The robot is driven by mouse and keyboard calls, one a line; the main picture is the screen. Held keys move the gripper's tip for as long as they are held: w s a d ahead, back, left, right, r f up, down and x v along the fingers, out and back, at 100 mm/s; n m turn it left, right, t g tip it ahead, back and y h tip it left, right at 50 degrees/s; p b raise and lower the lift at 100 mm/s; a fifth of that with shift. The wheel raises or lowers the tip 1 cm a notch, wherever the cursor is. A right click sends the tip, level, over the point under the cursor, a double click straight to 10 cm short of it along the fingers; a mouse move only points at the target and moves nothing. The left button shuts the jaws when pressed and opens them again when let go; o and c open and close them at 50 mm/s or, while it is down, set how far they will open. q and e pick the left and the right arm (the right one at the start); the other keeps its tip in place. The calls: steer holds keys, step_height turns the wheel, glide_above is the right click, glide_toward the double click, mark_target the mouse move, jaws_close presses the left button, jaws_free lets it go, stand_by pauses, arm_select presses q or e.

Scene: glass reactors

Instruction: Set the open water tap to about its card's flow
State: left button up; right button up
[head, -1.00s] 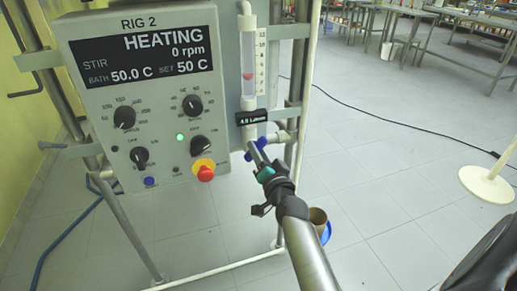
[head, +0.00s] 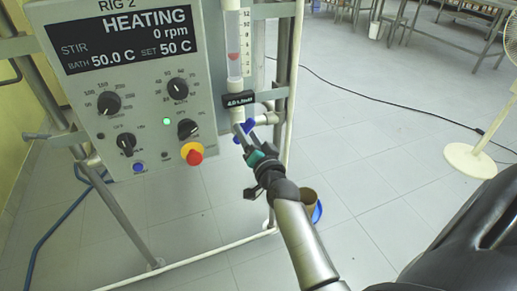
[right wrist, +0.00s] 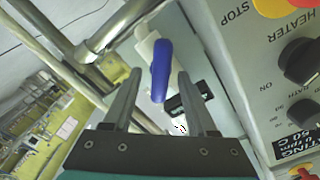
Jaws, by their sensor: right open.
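The water tap has a blue handle (head: 248,127) on a white pipe, below the flow tube (head: 234,42) at the panel's right edge. A red float (head: 233,57) sits in the lower half of the tube's scale. The black card (head: 238,100) hangs just above the tap; its number is too small to read surely, and its unit looks like L/min. My right gripper (head: 246,141) is open at the tap. In the right wrist view the blue handle (right wrist: 161,70) lies between the open fingers (right wrist: 160,74), with gaps on both sides. My left gripper is out of view.
The RIG 2 panel (head: 150,125), with knobs and a red stop button (head: 193,154), stands close left of the gripper. Metal frame posts (head: 282,70) stand right of the tap. A fan base (head: 470,159) stands far right.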

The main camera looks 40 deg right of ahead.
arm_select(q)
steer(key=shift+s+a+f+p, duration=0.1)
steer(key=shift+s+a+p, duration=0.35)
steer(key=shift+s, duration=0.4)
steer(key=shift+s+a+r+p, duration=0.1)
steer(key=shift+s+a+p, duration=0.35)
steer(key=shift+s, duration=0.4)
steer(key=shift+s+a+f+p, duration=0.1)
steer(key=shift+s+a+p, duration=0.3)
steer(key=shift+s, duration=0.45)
arm_select(e)
steer(key=v, duration=1.4)
steer(key=shift+s, duration=0.25)
steer(key=shift+a+r, duration=0.1)
steer(key=shift+a, duration=0.05)
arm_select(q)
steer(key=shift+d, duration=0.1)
arm_select(e)
steer(key=shift+a, duration=0.1)
